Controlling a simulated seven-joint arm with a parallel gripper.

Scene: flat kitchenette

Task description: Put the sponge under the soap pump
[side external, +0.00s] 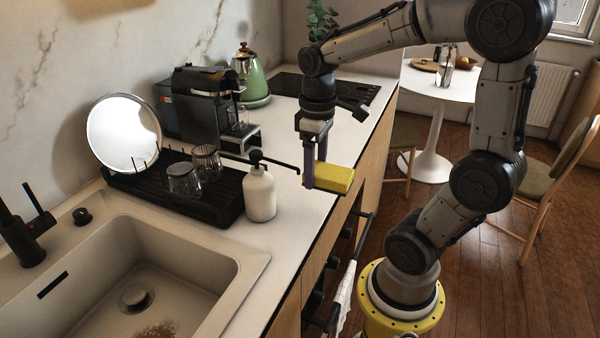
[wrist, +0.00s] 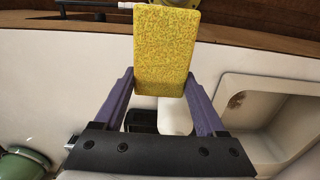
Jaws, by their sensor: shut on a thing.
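The yellow sponge (side external: 333,179) is held in my gripper (side external: 314,168), beside the counter's front edge and to the right of the soap pump in the side view. My gripper is shut on the sponge, with a purple finger on each side of it. The sponge (wrist: 166,50) sticks out beyond the fingers in the wrist view. The soap pump (side external: 260,194) is a white bottle with a black head, standing upright on the counter. Its long black spout reaches right, close to my fingers. A white shape partly hidden below the sponge in the wrist view may be the bottle.
A black drying rack (side external: 225,208) with glasses (side external: 184,180) and a round plate (side external: 123,134) stands left of the bottle. The sink (side external: 207,268) is in front. A coffee machine (side external: 200,105) and green kettle (side external: 250,78) stand behind. Counter right of the bottle is clear.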

